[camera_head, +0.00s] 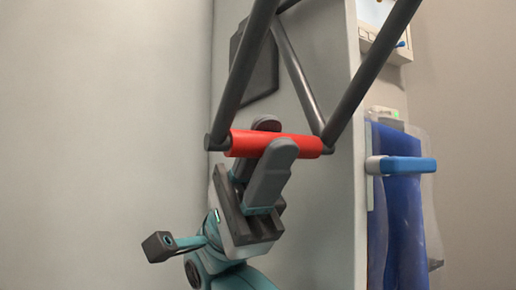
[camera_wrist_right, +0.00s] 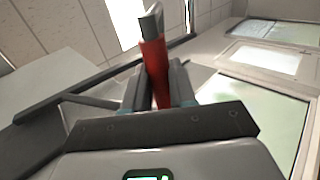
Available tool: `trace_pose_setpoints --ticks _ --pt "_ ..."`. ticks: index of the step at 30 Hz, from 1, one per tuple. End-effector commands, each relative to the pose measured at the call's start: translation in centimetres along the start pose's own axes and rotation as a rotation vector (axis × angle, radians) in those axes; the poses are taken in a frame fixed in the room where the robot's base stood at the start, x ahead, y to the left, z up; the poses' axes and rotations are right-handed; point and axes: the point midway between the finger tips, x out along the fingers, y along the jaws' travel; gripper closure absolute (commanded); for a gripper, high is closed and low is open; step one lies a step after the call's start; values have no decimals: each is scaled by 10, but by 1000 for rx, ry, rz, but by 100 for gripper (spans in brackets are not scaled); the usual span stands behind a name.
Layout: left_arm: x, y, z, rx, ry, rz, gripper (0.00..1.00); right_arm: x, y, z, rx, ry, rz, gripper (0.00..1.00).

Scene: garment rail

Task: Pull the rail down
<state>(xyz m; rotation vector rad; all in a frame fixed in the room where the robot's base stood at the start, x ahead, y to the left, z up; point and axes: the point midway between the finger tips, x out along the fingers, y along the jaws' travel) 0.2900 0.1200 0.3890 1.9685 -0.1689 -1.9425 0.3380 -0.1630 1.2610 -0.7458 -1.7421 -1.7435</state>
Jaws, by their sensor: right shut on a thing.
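The rail is a dark grey tubular frame (camera_head: 245,70) with a red grip bar (camera_head: 307,146) across its lower end. It hangs from above and its top is out of the head view. My right gripper (camera_head: 270,145) is shut on the red bar, with one finger in front of it and one behind. The right wrist view shows the red bar (camera_wrist_right: 154,65) between the two fingers (camera_wrist_right: 160,88), running up and away to a grey end. My left gripper is in neither view.
A pale panel (camera_head: 340,220) stands behind the bar. To its right are a blue garment or bag (camera_head: 405,220) and a blue-and-white handle (camera_head: 402,165). A white wall unit (camera_head: 388,42) is at top right. The left side is bare wall.

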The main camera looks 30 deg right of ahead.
Motion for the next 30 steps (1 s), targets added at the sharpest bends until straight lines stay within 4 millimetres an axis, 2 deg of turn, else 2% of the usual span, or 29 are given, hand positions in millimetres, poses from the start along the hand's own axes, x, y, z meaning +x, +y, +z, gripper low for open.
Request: trace_pose_setpoints --ticks 9,10,11,12,20,23,26,30 --pt "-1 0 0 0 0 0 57 1 4 -1 -3 -1 15 100" --pt "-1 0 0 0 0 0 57 1 4 0 -3 -1 14 65" --pt "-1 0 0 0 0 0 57 1 4 0 -3 -2 14 55" --pt "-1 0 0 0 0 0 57 1 4 0 -2 -2 14 52" --pt "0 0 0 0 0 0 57 -1 3 2 -1 -2 10 52" --pt "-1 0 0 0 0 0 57 -8 4 3 -1 -3 10 52" --pt "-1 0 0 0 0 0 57 -24 4 4 0 -4 13 52" --pt "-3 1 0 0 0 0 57 -60 4 3 0 -4 14 52"
